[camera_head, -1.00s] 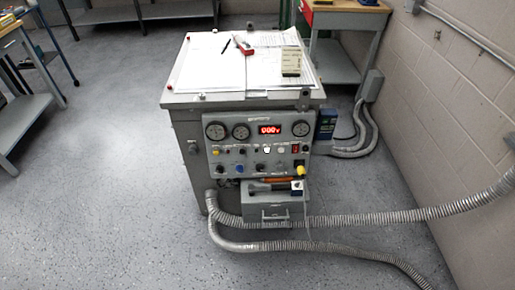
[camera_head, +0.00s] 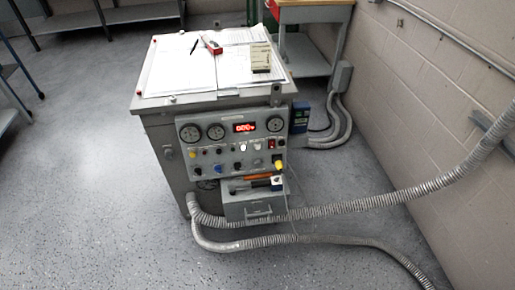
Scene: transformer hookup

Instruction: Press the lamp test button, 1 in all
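The grey test cabinet (camera_head: 157,127) stands ahead of me, left of centre. Its sloped front panel (camera_head: 209,173) carries round gauges, a red lit display (camera_head: 245,127) and rows of small coloured knobs and buttons. A white lit button (camera_head: 243,147) sits below the display, with another pale round one (camera_head: 257,145) beside it. The labels are too small to read, so I cannot tell which is the lamp test button. Neither of my grippers is in view.
Papers, a pen and a small box (camera_head: 261,57) lie on the cabinet top. An open drawer (camera_head: 252,207) with tools juts out below the panel. Ribbed conduits (camera_head: 330,208) run right from the cabinet.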

